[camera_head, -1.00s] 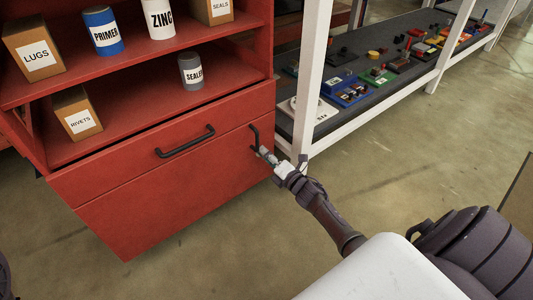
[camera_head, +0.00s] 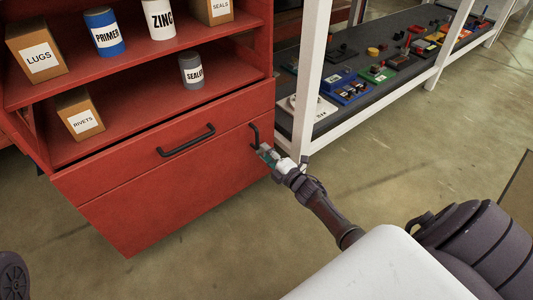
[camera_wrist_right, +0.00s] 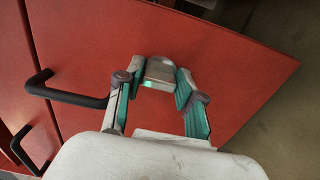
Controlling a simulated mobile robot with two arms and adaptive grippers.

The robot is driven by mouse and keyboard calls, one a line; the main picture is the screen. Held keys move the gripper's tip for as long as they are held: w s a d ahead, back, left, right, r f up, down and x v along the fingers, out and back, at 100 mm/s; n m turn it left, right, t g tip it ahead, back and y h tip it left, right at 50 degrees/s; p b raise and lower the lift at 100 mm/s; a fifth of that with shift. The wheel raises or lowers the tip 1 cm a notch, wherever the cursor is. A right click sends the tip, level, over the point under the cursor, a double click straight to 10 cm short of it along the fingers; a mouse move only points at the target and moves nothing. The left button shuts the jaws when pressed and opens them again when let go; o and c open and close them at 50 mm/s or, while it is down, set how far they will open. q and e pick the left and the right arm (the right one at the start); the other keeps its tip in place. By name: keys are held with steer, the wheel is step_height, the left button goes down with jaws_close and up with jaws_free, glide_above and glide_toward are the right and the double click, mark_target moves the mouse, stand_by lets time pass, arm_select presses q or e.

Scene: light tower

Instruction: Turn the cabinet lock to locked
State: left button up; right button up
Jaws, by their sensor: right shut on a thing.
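The red cabinet (camera_head: 160,200) stands at the left, with a drawer above a lower door. My right gripper (camera_head: 265,153) is at the upper right corner of the door, just below and right of its black handle (camera_head: 253,136). I cannot read the lock's position. The black door handle also shows left of the fingers in the wrist view (camera_wrist_right: 62,94). My left gripper is not in view.
The black drawer handle (camera_head: 186,140) is left of my gripper. Boxes and cans stand on the open shelves above. A white-framed bench (camera_head: 303,105) with several coloured devices (camera_head: 378,73) stands close right of the cabinet. The floor in front is clear.

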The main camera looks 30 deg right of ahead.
steer(key=o, duration=1.2)
steer(key=shift+c, duration=0.2)
steer(key=shift+s, duration=0.1)
steer(key=s+d, duration=0.1)
steer(key=s, duration=1)
steer(key=shift+s, duration=0.4)
